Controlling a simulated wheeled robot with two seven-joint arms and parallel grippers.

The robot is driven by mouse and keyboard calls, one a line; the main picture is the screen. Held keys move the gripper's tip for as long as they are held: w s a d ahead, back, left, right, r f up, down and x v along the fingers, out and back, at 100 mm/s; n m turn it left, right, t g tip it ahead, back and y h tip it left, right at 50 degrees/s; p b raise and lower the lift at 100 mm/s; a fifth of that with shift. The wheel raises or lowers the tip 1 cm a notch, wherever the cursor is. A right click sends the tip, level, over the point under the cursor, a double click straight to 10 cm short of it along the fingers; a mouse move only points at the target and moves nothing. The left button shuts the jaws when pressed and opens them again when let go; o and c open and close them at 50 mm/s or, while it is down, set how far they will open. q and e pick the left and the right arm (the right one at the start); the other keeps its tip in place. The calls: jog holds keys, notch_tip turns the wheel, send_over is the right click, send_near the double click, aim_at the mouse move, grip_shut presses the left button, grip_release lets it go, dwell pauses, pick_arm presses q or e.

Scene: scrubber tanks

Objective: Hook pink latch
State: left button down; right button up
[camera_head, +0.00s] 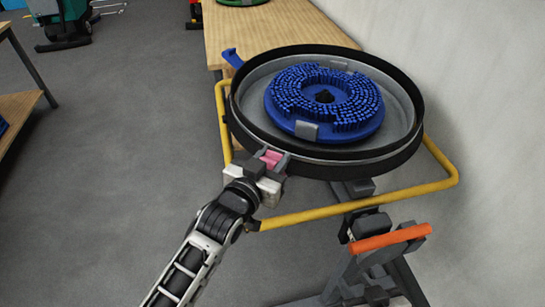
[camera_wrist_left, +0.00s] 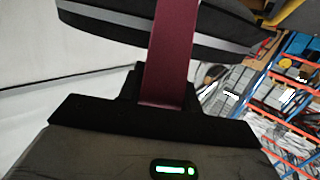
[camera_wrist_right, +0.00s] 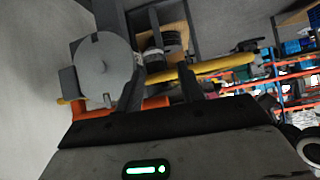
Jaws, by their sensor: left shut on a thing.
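The pink latch (camera_head: 272,158) is at the near left rim of the round black-rimmed tank (camera_head: 240,130). My left gripper (camera_head: 268,163) is shut on it, and its fingers hide most of it in the head view. In the left wrist view the latch (camera_wrist_left: 168,60) is a dark pink strip running up from between the fingers towards the dark rim. Whether it is hooked on the rim cannot be told. My right gripper (camera_wrist_right: 159,85) shows only in its own wrist view, with its fingers apart and nothing between them touching both.
A blue latch (camera_head: 233,58) sticks out at the tank's far left. A blue brush (camera_head: 325,100) lies inside. A yellow tube (camera_head: 340,208) surrounds the stand below, with an orange handle (camera_head: 388,239) at lower right. A wooden table (camera_head: 270,28) stands behind.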

pick_arm(q)
jog(key=shift+w+a+r, duration=0.1)
jog(key=shift+w+r, duration=0.05)
jog(key=shift+r, duration=0.05)
dwell(0.6)
jog(key=c, duration=1.1)
grip_release()
jog(key=shift+o, duration=0.7)
jog(key=shift+f, duration=0.15)
jog(key=shift+s+a+f, duration=0.1)
jog(key=shift+s, duration=0.3)
jog(key=v, duration=1.5)
jog(key=shift+b, duration=0.4)
